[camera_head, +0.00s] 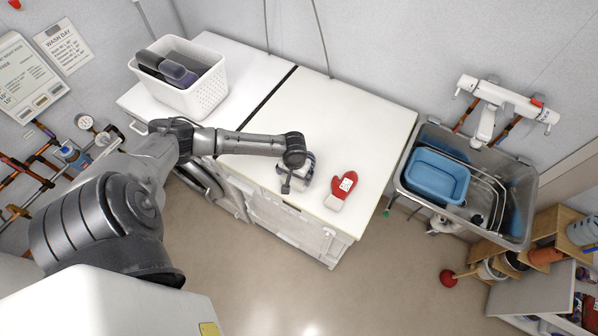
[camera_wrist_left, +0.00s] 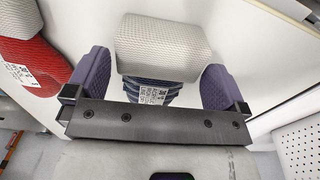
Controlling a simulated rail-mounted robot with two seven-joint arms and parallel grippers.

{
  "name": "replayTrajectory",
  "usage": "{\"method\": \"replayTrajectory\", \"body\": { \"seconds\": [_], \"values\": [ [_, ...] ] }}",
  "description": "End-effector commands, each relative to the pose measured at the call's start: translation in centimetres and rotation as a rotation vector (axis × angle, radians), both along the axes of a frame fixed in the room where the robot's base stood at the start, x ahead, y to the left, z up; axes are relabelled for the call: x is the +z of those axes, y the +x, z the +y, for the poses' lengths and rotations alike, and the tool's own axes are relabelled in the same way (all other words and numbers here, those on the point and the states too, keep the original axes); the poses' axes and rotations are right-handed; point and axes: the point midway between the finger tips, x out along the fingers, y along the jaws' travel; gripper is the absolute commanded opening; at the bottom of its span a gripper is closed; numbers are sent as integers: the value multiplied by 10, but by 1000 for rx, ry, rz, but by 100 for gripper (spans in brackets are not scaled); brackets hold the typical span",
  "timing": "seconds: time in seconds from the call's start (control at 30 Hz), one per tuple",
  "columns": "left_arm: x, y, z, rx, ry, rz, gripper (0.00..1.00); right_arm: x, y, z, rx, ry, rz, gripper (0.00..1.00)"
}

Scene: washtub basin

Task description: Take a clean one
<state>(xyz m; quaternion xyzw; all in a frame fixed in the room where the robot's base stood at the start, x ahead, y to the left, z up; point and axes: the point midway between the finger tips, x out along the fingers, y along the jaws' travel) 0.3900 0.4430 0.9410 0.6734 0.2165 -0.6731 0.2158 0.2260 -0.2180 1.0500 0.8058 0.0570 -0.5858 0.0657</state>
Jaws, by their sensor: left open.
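A red mitten (camera_head: 341,188) with a pale grey cuff and a white tag lies on the white top (camera_head: 345,115). Beside it, to the left, lies a dark-striped mitten (camera_head: 307,171), partly hidden by my left gripper (camera_head: 292,184). In the left wrist view, the striped mitten's grey cuff (camera_wrist_left: 165,45) lies between and beyond the open purple fingers of my left gripper (camera_wrist_left: 156,62). Its navy striped part with a white tag is partly covered by the gripper body. The red mitten (camera_wrist_left: 35,65) is outside the left finger. My right gripper is not in view.
A white basket (camera_head: 203,95) with dark items stands at the back left. A metal sink (camera_head: 520,215) holding a blue tub (camera_head: 437,175) is on the right, below a wall tap. A red plunger (camera_head: 449,277) is on the floor. The white top behind the mittens is clear.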

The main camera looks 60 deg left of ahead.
Motion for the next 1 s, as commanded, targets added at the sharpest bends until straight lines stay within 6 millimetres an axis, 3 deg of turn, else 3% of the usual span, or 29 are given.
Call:
{"method": "replayTrajectory", "body": {
  "seconds": [0.3, 0.63, 1.0],
  "values": [
    [-35, 0, 1, -1, 0, -1, 100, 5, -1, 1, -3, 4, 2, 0],
    [-39, -1, 1, -2, 0, 0, 99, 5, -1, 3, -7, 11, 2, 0],
    [-39, -1, 1, -1, 0, 0, 65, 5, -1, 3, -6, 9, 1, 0]
  ]
}}
